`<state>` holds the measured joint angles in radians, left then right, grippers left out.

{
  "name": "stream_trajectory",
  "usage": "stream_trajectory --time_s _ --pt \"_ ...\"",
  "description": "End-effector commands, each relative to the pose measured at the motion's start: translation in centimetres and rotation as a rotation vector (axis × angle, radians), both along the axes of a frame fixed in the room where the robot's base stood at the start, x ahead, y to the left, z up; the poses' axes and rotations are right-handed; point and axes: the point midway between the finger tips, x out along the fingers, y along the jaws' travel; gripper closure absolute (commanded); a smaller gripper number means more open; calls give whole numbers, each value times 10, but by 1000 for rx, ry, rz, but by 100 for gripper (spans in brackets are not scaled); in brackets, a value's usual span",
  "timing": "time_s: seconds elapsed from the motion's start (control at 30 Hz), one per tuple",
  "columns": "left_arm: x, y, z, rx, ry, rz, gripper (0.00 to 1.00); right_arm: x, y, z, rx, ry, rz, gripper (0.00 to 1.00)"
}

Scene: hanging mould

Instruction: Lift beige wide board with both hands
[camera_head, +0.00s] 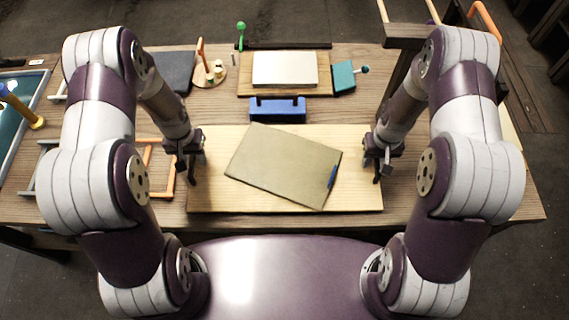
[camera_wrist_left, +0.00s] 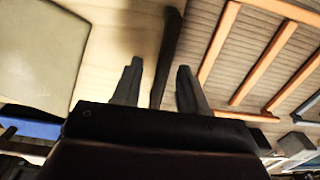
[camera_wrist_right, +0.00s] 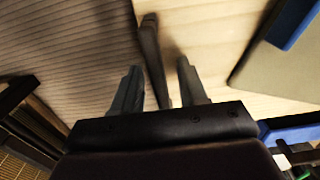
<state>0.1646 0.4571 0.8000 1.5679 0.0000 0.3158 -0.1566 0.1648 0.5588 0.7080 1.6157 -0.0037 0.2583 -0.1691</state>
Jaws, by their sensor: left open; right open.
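The beige wide board (camera_head: 215,195) lies flat on the table, with an olive-grey panel (camera_head: 285,165) askew on top of it. My left gripper (camera_head: 188,165) is at the board's left end, open. In the left wrist view a dark bar (camera_wrist_left: 169,50) at the board's edge lies between its two fingers. My right gripper (camera_head: 377,165) is at the board's right end, open. In the right wrist view a similar dark bar (camera_wrist_right: 150,50) runs toward its fingers. I cannot tell whether either gripper touches its bar.
Behind the board stands a blue block (camera_head: 277,109), with a white slab (camera_head: 285,69) further back and a teal block (camera_head: 343,77) beside it. Orange frame bars (camera_head: 160,165) lie left of my left gripper. A dark post stands behind my right arm.

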Motion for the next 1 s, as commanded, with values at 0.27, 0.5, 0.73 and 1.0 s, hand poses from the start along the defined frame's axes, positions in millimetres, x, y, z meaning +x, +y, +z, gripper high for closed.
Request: stream_trajectory --time_s 0.27,0.5,0.73,1.0 --pt "0 0 0 0 1 0 93 0 0 0 0 0 0 93" --pt "0 0 0 0 0 0 100 0 0 1 0 0 0 100" --pt "0 0 7 0 -1 0 100 1 0 7 0 -2 0 100" --pt "1 0 46 0 -1 0 100 1 0 46 0 -2 0 100"
